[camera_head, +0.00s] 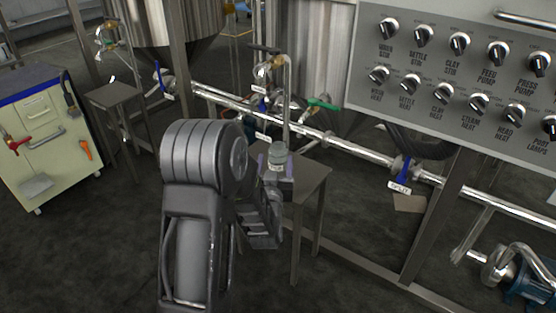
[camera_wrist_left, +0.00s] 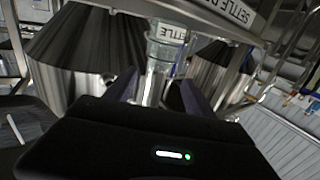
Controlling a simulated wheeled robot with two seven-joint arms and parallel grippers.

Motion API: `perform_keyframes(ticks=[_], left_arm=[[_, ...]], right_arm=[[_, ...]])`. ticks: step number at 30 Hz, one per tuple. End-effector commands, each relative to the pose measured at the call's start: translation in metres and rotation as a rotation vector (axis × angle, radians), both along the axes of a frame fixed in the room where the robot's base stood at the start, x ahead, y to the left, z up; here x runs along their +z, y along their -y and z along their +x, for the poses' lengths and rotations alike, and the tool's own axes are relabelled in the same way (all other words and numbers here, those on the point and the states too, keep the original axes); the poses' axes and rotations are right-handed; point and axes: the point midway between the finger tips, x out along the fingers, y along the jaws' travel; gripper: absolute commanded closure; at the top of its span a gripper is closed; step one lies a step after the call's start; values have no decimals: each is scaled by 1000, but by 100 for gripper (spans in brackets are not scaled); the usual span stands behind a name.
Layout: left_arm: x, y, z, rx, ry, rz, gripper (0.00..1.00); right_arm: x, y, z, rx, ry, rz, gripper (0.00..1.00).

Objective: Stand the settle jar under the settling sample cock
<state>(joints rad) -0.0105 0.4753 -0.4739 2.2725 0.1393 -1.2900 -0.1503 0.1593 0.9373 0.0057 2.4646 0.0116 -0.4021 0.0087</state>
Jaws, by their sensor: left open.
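The settle jar (camera_head: 277,157), a small clear jar with a grey-green top, stands upright on the small steel stand (camera_head: 310,173). In the left wrist view a jar labelled SETTLE (camera_wrist_left: 166,52) is beyond the fingers, roughly in line with the gap. My left gripper (camera_head: 275,178) is open, with its fingers at the jar; whether they touch it I cannot tell. The fingers also show in the left wrist view (camera_wrist_left: 160,88). The sample cock (camera_head: 268,66) has a thin pipe that comes down just behind or above the jar. The exact alignment is unclear. My right gripper is out of view.
A control panel (camera_head: 455,75) with several knobs fills the upper right. A long steel pipe (camera_head: 355,148) with valves runs behind the stand. Another small stand (camera_head: 115,95) and a tool cabinet (camera_head: 45,135) are at left. Dark floor is free in front.

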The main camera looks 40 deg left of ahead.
Motion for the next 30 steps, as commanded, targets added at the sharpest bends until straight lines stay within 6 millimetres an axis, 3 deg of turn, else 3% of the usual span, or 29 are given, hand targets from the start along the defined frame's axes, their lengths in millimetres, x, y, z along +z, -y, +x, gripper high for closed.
perform_keyframes(ticks=[6,17,30], left_arm=[[-1,-11,18,1,1,1,37],[-1,-13,22,0,0,0,37],[0,-37,64,0,0,0,37]], right_arm=[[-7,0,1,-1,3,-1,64],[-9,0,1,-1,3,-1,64],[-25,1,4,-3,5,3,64]])
